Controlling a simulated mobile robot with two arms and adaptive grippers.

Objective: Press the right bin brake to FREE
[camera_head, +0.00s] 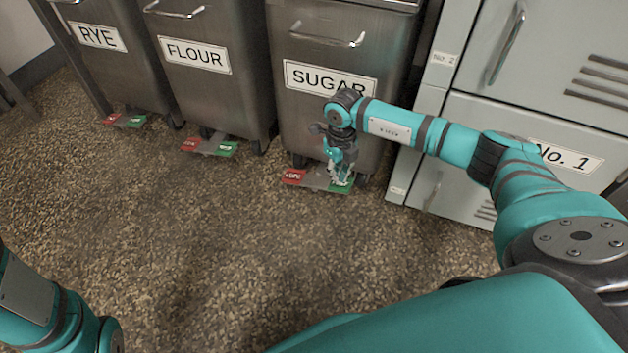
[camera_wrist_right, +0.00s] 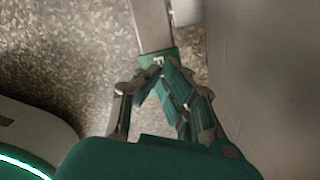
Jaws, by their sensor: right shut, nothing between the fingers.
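The right bin (camera_head: 300,111) is the metal one labelled SUGAR. Its brake pedal (camera_head: 315,182) sticks out near the floor, with a red end on the left and a green end on the right. My right gripper (camera_head: 340,180) is shut and empty, pointing down at the green end and overlapping it in the head view. In the right wrist view the fingertips (camera_wrist_right: 160,66) are at the green end (camera_wrist_right: 158,57). I cannot tell whether they press on it. The green end's lettering is mostly hidden. My left gripper is out of view; only part of the left arm shows.
The FLOUR bin (camera_head: 205,88) and RYE bin (camera_head: 115,65) stand to the left, each with its own red and green pedal. A grey locker (camera_head: 465,130) stands close on the right. The speckled floor (camera_head: 200,250) in front is clear.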

